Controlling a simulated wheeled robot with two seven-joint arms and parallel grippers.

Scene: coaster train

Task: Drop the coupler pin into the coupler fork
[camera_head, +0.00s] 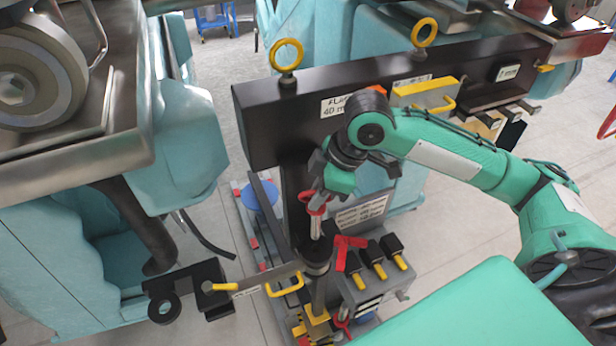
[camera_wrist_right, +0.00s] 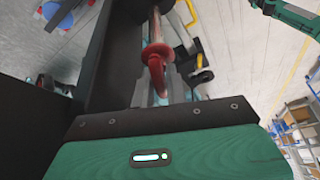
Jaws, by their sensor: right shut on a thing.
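My right gripper (camera_head: 322,182) is shut on the coupler pin (camera_head: 316,228), a silver rod with a red collar and red top. It holds the pin nearly upright, with the lower end above or at a dark round post (camera_head: 317,262); I cannot tell whether they touch. The right wrist view shows the pin's red collar and curved red top (camera_wrist_right: 156,62) at the jaws. A black forked piece with a round eye (camera_head: 163,310), seemingly the coupler fork, is at lower left, apart from the pin. My left gripper is not in view.
A long black beam (camera_head: 300,98) with yellow lifting eyes crosses behind the gripper. A labelled bar with a yellow handle (camera_head: 285,287) lies left of the post. A grey box (camera_head: 372,290) with black yellow-handled blocks stands right. Teal cars (camera_head: 60,255) flank the gap.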

